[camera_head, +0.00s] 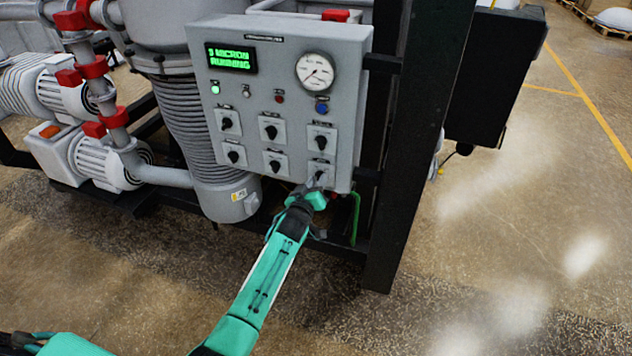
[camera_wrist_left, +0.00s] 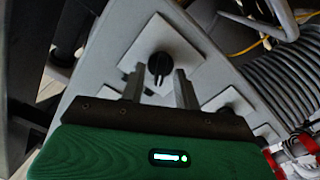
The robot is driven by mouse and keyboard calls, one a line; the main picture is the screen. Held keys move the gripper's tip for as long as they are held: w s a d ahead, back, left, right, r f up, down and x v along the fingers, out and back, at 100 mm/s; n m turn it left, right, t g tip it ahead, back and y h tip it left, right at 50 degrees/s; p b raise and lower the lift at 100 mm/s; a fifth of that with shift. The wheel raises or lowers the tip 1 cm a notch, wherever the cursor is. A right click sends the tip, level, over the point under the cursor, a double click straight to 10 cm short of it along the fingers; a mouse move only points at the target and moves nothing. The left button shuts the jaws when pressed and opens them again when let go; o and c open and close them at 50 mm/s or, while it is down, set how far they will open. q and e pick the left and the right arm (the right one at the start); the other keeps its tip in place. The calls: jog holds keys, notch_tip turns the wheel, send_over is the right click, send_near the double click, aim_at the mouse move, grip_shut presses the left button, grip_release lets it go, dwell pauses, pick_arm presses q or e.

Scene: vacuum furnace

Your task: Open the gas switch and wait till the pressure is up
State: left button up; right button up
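The grey control panel (camera_head: 255,85) carries several black rotary switches on white plates. The lower right switch (camera_head: 320,168) is at my left gripper (camera_head: 312,186), which reaches up to it from below. In the left wrist view, the black knob (camera_wrist_left: 160,68) sits ahead of the gap between the two fingers of my left gripper (camera_wrist_left: 160,88). The green display (camera_head: 231,58) reads "3 MICRON RUNNING". The round pressure gauge (camera_head: 315,71) has a needle, its reading too small to tell. My right gripper is not in view.
A black post (camera_head: 420,130) stands just right of the panel. Pipes with red clamps (camera_head: 92,68) and pumps (camera_head: 100,160) are at the left. A green hose (camera_head: 355,218) hangs below the panel. Open floor (camera_head: 530,220) lies to the right.

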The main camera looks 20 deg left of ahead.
pick_arm(q)
jog(key=shift+c, duration=0.2)
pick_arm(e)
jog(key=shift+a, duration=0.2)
pick_arm(q)
grip_shut()
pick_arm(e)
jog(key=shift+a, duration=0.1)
pick_arm(q)
jog(key=shift+m, duration=0.3)
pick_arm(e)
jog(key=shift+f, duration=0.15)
pick_arm(q)
jog(key=m+b, duration=0.1)
jog(key=m, duration=0.1)
jog(key=shift+f+m, duration=0.1)
jog(key=shift+m, duration=0.2)
jog(key=m+b, duration=0.1)
jog(key=m, duration=0.1)
jog(key=shift+m, duration=0.4)
jog(key=shift+d+m+b, duration=0.2)
jog(key=shift+m+b, duration=0.65)
jog(key=shift+m, duration=2.05)
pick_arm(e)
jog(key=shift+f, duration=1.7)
